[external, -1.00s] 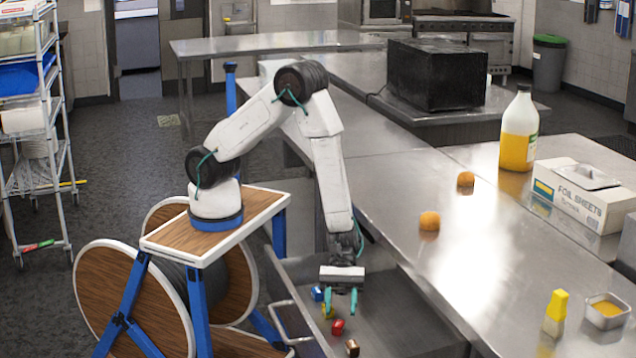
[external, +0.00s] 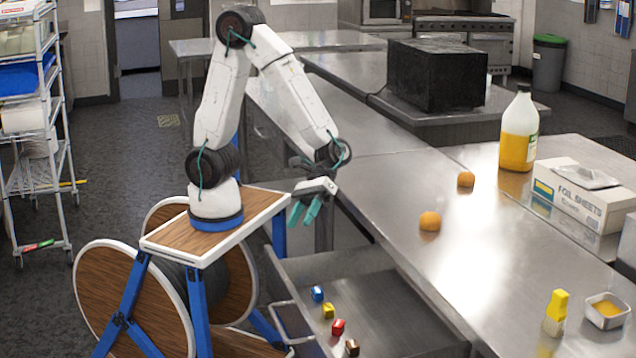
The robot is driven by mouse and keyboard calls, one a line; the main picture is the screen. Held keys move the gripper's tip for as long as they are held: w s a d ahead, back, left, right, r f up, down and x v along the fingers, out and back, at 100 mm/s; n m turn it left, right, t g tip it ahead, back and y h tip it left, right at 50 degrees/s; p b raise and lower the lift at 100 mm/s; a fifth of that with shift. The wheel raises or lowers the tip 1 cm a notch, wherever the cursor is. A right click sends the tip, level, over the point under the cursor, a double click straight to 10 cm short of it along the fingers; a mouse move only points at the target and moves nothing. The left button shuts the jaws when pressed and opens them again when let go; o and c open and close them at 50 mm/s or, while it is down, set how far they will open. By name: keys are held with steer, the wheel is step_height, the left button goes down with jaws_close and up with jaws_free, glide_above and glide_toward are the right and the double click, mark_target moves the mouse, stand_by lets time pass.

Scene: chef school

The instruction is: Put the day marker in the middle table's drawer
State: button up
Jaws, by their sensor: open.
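The middle table's drawer (external: 400,312) is pulled open below the steel table (external: 400,200). My gripper (external: 304,214) is open and empty, with teal fingers pointing down. It is raised above the drawer's back left end, beside the table edge, clear of the blocks.
On the steel surfaces stand two orange balls (external: 430,221), a jug of yellow liquid (external: 518,135), a foil sheets box (external: 585,195), a yellow-topped item (external: 556,312) and a small tray (external: 606,311). A black box (external: 437,75) stands behind. A wire rack (external: 60,150) is at left.

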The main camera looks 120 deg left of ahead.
steer(key=s+a+r+m+y, duration=0.5)
steer(key=s+a, duration=0.3)
steer(key=s, duration=0.2)
steer(key=s+a+r+m+t+y, duration=0.1)
steer(key=s+a+r+m+y, duration=0.4)
steer(key=s, duration=0.5)
steer(key=a+m+y, duration=0.1)
steer(key=a+m, duration=0.1)
steer(key=a, duration=0.1)
steer(key=shift+s+r+t+y, duration=0.2)
steer(key=shift+t+y, duration=0.1)
steer(key=shift+y, duration=0.1)
steer(key=shift+a, duration=0.1)
